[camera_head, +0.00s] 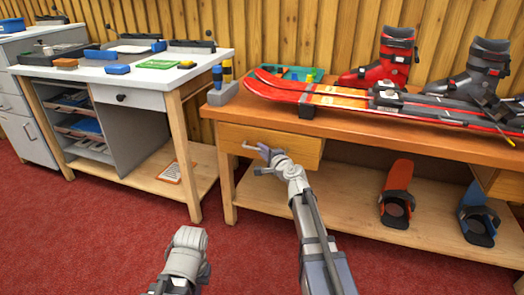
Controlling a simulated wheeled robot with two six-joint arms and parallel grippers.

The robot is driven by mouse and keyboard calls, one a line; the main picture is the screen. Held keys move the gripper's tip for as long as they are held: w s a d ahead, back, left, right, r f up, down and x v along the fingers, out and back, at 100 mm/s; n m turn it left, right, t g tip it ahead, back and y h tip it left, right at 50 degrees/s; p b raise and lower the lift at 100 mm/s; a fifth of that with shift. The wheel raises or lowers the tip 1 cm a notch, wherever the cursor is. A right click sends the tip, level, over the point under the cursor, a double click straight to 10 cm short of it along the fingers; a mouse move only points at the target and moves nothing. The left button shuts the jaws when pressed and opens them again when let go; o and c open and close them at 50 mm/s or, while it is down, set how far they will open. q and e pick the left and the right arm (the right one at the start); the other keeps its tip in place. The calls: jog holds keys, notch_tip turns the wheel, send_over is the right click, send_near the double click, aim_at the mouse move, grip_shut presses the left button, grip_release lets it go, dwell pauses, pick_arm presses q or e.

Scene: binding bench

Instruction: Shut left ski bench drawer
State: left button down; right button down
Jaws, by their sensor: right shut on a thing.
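The ski bench (440,135) has an orange-brown wooden top. Its left drawer (302,148) has a plain wooden front under the left end of the top. The front sits close under the top's edge; I cannot tell how wide any gap behind it is. A thin metal handle (249,147) shows at the front. My right gripper (262,151) is at this handle and shut on it, hiding part of it and of the drawer front. Part of my left arm shows low in the picture, away from the bench; its gripper fingers do not show.
Two bindings or boot parts (397,195) stand on the lower shelf. A white-topped workbench (190,75) is at left. Red carpet (90,235) in front is clear.

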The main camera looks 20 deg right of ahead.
aim_at(270, 145)
jog(key=w+d, duration=0.1)
jog(key=w, duration=0.1)
jog(key=w+d, duration=0.1)
jog(key=w, duration=0.1)
jog(key=shift+d, duration=0.35)
jog(key=c, duration=1.2)
grip_release()
jog(key=shift+d, duration=0.1)
jog(key=shift+p+v, duration=0.55)
jog(key=shift+v, duration=3.45)
